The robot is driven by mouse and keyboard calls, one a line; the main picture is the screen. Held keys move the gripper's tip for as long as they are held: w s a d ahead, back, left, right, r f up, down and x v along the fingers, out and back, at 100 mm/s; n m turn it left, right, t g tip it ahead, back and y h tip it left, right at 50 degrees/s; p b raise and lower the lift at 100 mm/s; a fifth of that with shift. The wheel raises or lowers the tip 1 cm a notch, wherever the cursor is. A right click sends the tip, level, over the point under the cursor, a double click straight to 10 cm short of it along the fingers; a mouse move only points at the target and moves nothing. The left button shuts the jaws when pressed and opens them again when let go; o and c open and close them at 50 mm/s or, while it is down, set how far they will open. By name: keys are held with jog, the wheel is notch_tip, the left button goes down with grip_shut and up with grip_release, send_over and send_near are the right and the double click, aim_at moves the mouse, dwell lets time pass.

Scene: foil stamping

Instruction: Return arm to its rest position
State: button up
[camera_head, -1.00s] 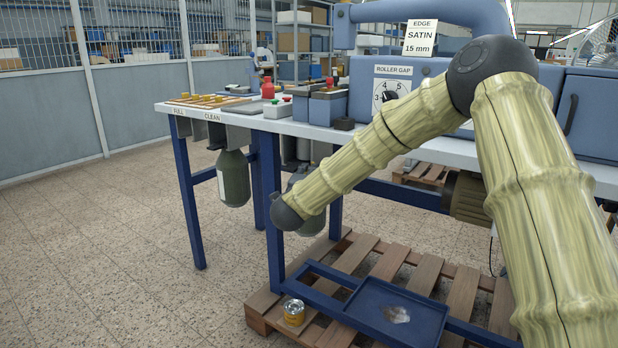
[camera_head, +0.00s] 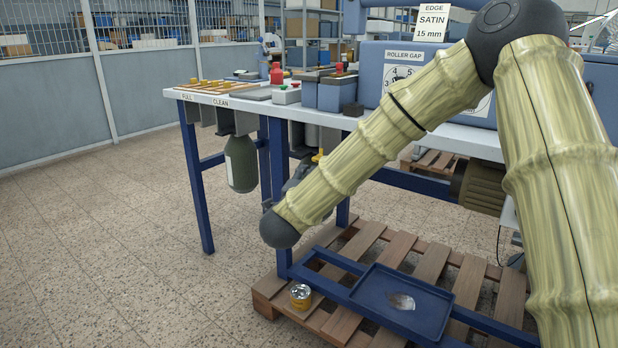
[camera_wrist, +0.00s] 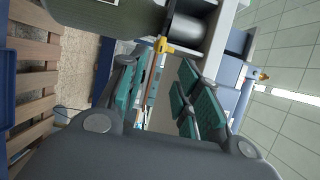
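My arm (camera_head: 385,135), in bamboo-patterned cover with dark joints, reaches across the right half of the head view and bends down to a dark rounded joint (camera_head: 280,229) beside the workbench leg. My gripper is mostly hidden behind this arm in the head view. In the wrist view my gripper (camera_wrist: 158,92) shows two fingers with teal pads, spread apart. Nothing is seen held between them; background shows through the gap.
The blue-legged workbench (camera_head: 455,138) carries a roller-gap machine (camera_head: 375,60). A green cylinder (camera_head: 240,163) hangs under its left end. Below are a wooden pallet (camera_head: 345,325), a blue tray (camera_head: 372,289) and a small yellow can (camera_head: 301,296). The floor (camera_head: 130,240) at left is clear.

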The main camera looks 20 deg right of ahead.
jog(key=s+a+f+n+g+y, duration=0.1)
jog(key=s+f+n+y, duration=0.2)
jog(key=f, duration=0.7)
jog(key=s+a+f+n+g+y, duration=0.1)
jog(key=s+f+n, duration=0.25)
jog(key=f, duration=0.55)
jog(key=s+a+f+n+g+y, duration=0.1)
jog(key=s+f+n+y, duration=0.2)
jog(key=f, duration=0.7)
jog(key=s+f+n+g+y, duration=0.1)
jog(key=s+f+n+g, duration=0.35)
jog(key=s+f, duration=0.75)
jog(key=s+f+n+g+y, duration=0.1)
jog(key=s+f+n+g, duration=0.4)
jog(key=s+f, duration=0.7)
jog(key=s+d+f+n+g, duration=0.1)
jog(key=s+d+n+g, duration=0.1)
jog(key=s, duration=0.8)
jog(key=s+d+f+n+g, duration=0.1)
jog(key=s+d+n, duration=0.15)
jog(key=s, duration=0.75)
notch_tip(320, 180, up, 33)
jog(key=w+p, duration=0.1)
jog(key=p, duration=3.2)
jog(key=shift+a+r, duration=0.2)
jog(key=shift+a, duration=0.2)
